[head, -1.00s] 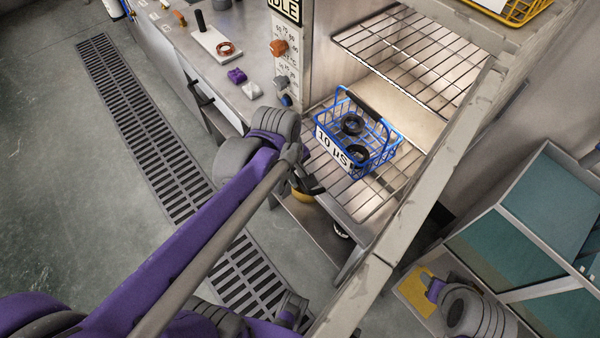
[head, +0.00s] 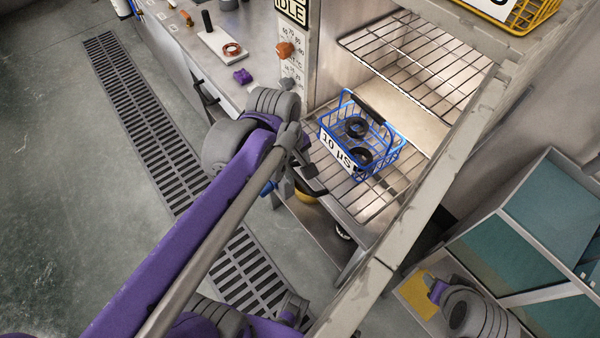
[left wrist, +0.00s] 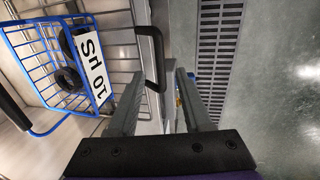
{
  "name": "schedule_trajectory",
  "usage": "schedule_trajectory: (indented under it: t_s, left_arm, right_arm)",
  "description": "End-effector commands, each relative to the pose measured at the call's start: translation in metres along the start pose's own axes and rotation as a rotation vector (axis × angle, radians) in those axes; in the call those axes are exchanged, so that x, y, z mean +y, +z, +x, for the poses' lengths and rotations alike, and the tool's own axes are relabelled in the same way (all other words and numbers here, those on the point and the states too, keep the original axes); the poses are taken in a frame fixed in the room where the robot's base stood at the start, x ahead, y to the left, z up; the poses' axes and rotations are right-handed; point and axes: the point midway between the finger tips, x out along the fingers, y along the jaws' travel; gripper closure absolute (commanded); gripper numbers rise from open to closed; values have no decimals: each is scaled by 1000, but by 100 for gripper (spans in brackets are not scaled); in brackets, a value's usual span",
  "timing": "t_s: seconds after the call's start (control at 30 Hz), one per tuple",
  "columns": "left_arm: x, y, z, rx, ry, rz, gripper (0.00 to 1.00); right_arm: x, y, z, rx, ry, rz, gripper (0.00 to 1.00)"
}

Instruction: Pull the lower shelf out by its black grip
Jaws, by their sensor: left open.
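The lower shelf (head: 373,203) is a wire rack in the open cabinet, with a blue wire basket (head: 388,160) on it. Its black grip (left wrist: 157,45) shows in the left wrist view as a bent bar at the shelf's front edge. My left gripper (head: 312,182) is in front of that edge. In the left wrist view its two fingers (left wrist: 160,76) are apart. The grip's near end lies between the fingertips in the picture; I cannot tell whether they touch it. In the head view the arm and gripper partly hide the grip area. My right gripper's fingers do not show.
The basket holds black rings and a white label plate. An upper wire shelf (head: 420,50) is above. A bench (head: 225,60) stands left. The floor around the drain grate (head: 150,120) is clear.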

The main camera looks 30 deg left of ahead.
Motion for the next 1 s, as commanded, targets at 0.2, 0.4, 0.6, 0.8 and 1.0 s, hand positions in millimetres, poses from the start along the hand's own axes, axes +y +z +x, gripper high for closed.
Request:
schedule_trajectory:
  t_s: [0.2, 0.4, 0.6, 0.8, 1.0]
  left_arm:
    - [0, 0, -38, 0, 0, -1, 50]
    - [0, 0, -50, 0, 0, -1, 50]
    - [0, 0, -50, 0, 0, 0, 50]
    - [0, 0, -50, 0, 0, 0, 50]
    - [0, 0, -50, 0, 0, 0, 50]
  right_arm:
    - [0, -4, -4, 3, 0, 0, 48]
    - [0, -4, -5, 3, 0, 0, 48]
    - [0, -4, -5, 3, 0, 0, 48]
    - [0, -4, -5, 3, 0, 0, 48]
    - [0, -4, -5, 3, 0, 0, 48]
